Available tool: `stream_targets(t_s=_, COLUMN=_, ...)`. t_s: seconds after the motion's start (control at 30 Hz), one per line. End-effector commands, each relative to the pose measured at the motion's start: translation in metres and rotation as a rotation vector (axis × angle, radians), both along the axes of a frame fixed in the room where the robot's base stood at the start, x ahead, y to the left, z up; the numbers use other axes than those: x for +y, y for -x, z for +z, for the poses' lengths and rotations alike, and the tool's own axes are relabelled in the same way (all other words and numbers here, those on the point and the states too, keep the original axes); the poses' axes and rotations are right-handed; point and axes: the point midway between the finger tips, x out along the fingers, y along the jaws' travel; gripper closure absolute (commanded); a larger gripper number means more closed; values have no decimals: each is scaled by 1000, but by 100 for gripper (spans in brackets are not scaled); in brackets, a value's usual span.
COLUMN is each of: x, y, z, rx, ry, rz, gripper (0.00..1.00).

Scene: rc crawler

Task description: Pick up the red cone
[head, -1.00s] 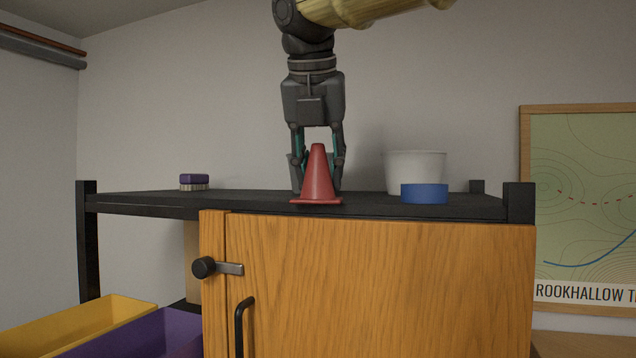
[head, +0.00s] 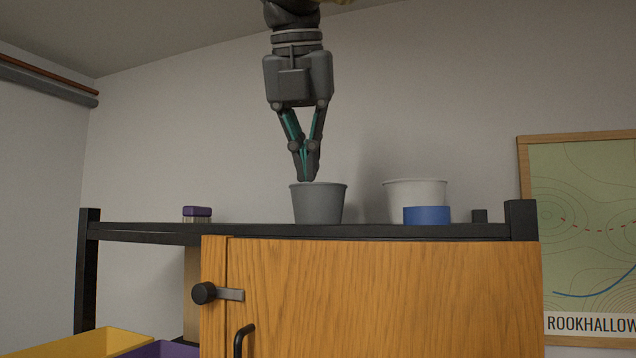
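The red cone does not show anywhere in the head view now; where it is cannot be told. My gripper (head: 306,177) points straight down with its fingertips drawn together, and nothing shows between them. The tips are at the rim of a grey bucket (head: 319,205) on the black shelf top (head: 370,230). Whether they are over the bucket's opening or behind it cannot be told. The inside of the bucket is hidden.
A white tub (head: 416,192) stands right of the bucket, with a blue container (head: 427,215) before it. A purple brush (head: 197,214) lies at the left. A wooden door (head: 390,300) with a latch is below. Yellow (head: 85,343) and purple (head: 162,349) bins are lower left.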

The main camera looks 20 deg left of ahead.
Motion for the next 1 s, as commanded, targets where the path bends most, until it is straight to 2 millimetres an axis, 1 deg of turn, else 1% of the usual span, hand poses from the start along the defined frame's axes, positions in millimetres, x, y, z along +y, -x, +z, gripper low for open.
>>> stream_targets(t_s=0.03, x=0, y=12, z=-4, rx=-2, ry=0, rz=1, gripper=100)
stream_targets(t_s=0.1, x=1, y=29, z=-2, rx=-3, ry=0, rz=2, gripper=100)
stream_targets(t_s=0.2, x=2, y=50, z=0, rx=-1, ry=-1, rz=1, gripper=100)
stream_targets(t_s=0.3, x=3, y=67, z=3, rx=-1, ry=0, rz=1, gripper=100)
stream_targets(t_s=0.43, x=4, y=83, z=6, rx=-1, ry=0, rz=1, gripper=100)
stream_targets(t_s=0.5, x=4, y=89, z=7, rx=0, ry=0, rz=1, gripper=100)
stream_targets(t_s=0.63, x=4, y=96, z=8, rx=1, ry=1, rz=0, gripper=100)
stream_targets(t_s=0.93, x=4, y=97, z=9, rx=1, ry=1, rz=0, gripper=100)
stream_targets(t_s=0.97, x=4, y=97, z=9, rx=1, ry=1, rz=0, gripper=98)
stream_targets(t_s=1.0, x=4, y=97, z=9, rx=1, ry=1, rz=0, gripper=91)
